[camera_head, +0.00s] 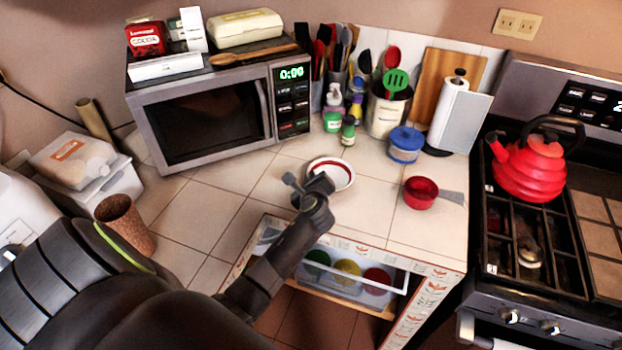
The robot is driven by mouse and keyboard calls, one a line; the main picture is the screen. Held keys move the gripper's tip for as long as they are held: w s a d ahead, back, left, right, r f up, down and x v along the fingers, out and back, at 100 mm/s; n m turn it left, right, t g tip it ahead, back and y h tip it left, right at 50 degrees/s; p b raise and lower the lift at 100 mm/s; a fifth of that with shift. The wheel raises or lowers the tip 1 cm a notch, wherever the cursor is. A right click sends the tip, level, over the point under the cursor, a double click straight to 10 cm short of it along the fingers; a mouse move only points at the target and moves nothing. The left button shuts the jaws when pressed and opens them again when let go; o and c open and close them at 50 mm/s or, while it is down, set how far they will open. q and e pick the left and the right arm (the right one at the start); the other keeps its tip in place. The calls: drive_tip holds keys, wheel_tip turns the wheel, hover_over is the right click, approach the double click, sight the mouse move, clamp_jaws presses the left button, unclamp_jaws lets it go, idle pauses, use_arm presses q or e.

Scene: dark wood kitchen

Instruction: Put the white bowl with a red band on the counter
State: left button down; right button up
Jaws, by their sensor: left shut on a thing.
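The white bowl with a red band (343,181) shows in the head view over the tiled counter (225,212), in front of the microwave's right end. My left gripper (312,183) is shut on the bowl's near left rim. The gripper hides part of that rim. I cannot tell whether the bowl's base touches the counter or hangs just above it. My right gripper is not in view.
An open drawer (405,270) with colored round items juts out below the counter edge. A red measuring cup (420,193) lies right of the bowl. A blue-lidded jar (405,145) and microwave (205,110) stand behind. A red kettle (530,165) sits on the stove.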

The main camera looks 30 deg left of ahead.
use_arm(q)
drive_tip(key=c, duration=1.5)
unclamp_jaws()
drive_tip(key=v, duration=1.2)
drive_tip(key=shift+r+b, duration=0.1)
drive_tip(key=shift+b, duration=0.25)
